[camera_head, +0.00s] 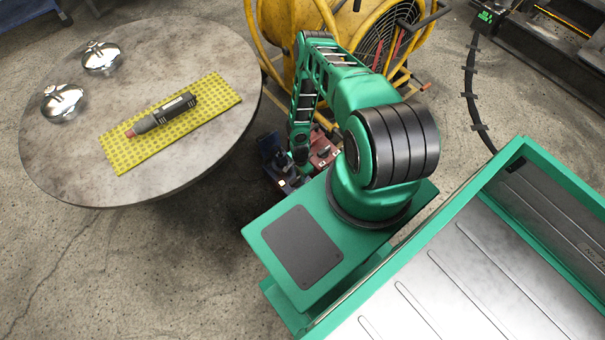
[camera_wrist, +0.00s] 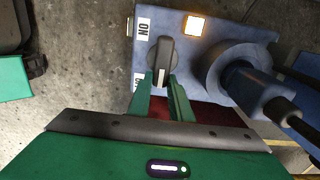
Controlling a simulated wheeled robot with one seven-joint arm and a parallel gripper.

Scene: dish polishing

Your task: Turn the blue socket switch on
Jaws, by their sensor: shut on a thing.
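The blue socket box (camera_wrist: 185,50) fills the upper middle of the wrist view. Its rotary switch (camera_wrist: 162,55), a dark grey knob, stands roughly upright in the picture. My gripper (camera_wrist: 161,82) has its green fingertips on both sides of the knob's lower end, shut on it. An upside-down "ON" label (camera_wrist: 143,28) is at the upper left of the knob. A second label (camera_wrist: 138,80) at the lower left is partly hidden. A lamp (camera_wrist: 195,26) on the box glows. In the head view, the blue socket (camera_head: 272,150) is partly hidden by my arm.
A blue plug (camera_wrist: 250,85) with a dark cable sits in the box's round socket, right of the knob. A red socket box (camera_head: 323,150) is beside the blue one. A yellow fan (camera_head: 345,35) stands behind; a round table (camera_head: 70,165) is left.

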